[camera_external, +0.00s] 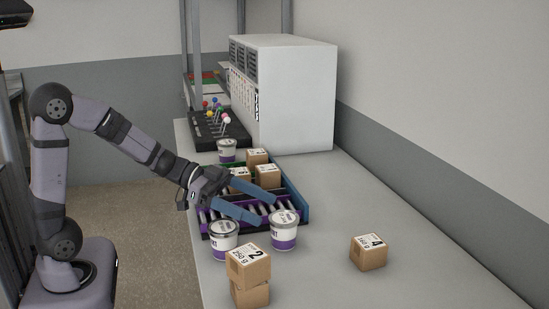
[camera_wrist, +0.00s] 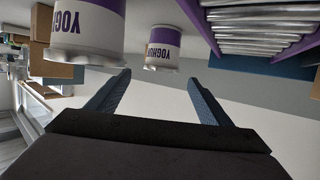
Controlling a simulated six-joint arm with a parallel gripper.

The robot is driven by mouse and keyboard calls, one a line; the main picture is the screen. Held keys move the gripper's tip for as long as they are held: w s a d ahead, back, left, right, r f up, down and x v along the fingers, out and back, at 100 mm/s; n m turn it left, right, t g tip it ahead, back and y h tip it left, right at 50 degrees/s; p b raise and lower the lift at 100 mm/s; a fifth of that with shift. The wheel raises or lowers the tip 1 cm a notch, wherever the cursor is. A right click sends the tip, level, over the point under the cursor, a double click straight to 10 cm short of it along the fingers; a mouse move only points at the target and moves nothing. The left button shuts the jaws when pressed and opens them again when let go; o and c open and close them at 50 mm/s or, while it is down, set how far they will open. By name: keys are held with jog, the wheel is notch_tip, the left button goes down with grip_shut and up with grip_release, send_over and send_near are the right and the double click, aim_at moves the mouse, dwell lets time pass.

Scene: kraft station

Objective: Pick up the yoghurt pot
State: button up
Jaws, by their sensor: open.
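Several white yoghurt pots with purple bands are in view. One pot (camera_external: 284,231) stands on the table by the tray's front end, close to my gripper's fingertips. A second pot (camera_external: 223,241) stands to its left. A third pot (camera_external: 227,151) is at the tray's far end. In the wrist view, a large near pot (camera_wrist: 88,30) is at upper left and a farther pot (camera_wrist: 162,48) shows beyond the gap between my fingers. My gripper (camera_external: 270,205) has its two blue fingers apart with nothing between them; it also shows in the wrist view (camera_wrist: 160,95).
Stacked boxes (camera_external: 248,268) stand at the front, and a single box (camera_external: 368,252) sits at right. A white cabinet (camera_external: 300,95) stands at the back. The table's right side is mostly clear.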

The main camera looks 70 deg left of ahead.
aim_at(279, 216)
jog(key=shift+b+x, duration=0.3)
jog(key=shift+x, duration=2.3)
jog(key=shift+a+f, duration=0.1)
jog(key=shift+a, duration=0.05)
jog(key=c, duration=1.1)
